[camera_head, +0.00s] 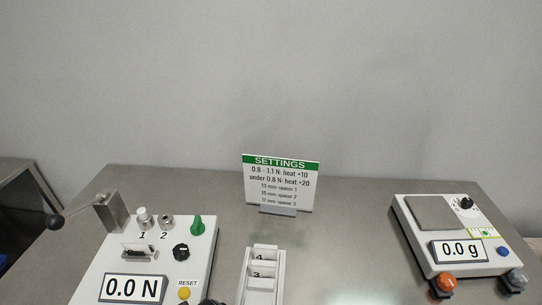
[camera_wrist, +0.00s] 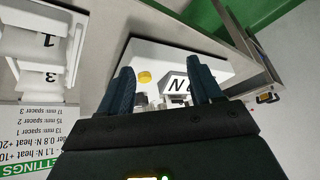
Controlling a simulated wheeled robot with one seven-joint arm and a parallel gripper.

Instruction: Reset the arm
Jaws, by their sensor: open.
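My gripper (camera_wrist: 162,92) is open and empty in the wrist view, its two dark blue fingers apart above the white force tester. The force tester (camera_head: 190,262) stands at the left of the bench in the head view and reads 0.0 N. In the wrist view the tester (camera_wrist: 172,60) lies partly behind the fingers. In the head view a dark part at the bottom edge beside the tester is too cropped to identify surely.
A settings sign (camera_head: 281,183) stands at the back middle. A white numbered rack (camera_head: 280,282) is in front of it and also shows in the wrist view (camera_wrist: 75,45). A scale (camera_head: 440,262) reading 0.0 g is at the right. Bench between rack and scale is clear.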

